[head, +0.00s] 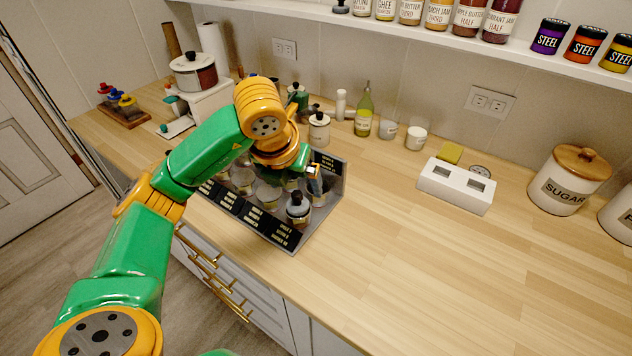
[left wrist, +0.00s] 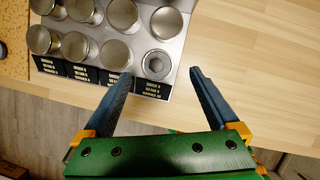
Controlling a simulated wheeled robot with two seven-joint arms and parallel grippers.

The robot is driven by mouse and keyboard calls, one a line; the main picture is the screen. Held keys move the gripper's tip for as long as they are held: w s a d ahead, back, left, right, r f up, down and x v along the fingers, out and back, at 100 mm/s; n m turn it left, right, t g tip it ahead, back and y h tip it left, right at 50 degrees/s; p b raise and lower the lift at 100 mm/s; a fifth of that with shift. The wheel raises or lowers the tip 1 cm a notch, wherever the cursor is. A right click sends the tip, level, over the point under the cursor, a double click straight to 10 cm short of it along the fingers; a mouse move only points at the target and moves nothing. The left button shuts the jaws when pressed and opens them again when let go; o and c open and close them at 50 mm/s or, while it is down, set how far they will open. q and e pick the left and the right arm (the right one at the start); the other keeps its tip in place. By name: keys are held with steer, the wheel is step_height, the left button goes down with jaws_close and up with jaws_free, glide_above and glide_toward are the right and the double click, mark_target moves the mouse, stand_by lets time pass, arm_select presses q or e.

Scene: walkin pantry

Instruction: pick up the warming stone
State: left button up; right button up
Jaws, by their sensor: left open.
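I cannot tell which thing is the warming stone; nothing in view is clearly marked as one. My left gripper (head: 313,176) is over the right end of a grey tiered rack (head: 338,187) of jars. In the left wrist view the left gripper (left wrist: 160,73) is open with nothing between its fingers. A jar with a grey, ring-shaped top (left wrist: 156,65) stands at the rack's corner, just beyond the fingertips. It appears to be the dark-topped jar (head: 298,207) in the head view. My left arm hides part of the rack. My right gripper is not in view.
A white block with two square openings (head: 455,188) stands on the counter, a yellow block (head: 450,152) behind it. A sugar canister (head: 567,182) is at right. A green bottle (head: 364,115) and small jars line the wall. The right-front counter is clear.

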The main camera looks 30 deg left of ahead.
mark_target(296, 194)
arm_select(q)
steer(key=x, duration=0.6)
steer(key=shift+s+a+f, duration=0.15)
steer(key=shift+s+a, duration=0.1)
steer(key=shift+a, duration=0.05)
steer(key=shift+w+f, duration=0.25)
steer(key=shift+w, duration=0.05)
steer(key=shift+s+r, duration=0.1)
steer(key=shift+s, duration=0.05)
steer(key=c, duration=0.9)
jaws_close()
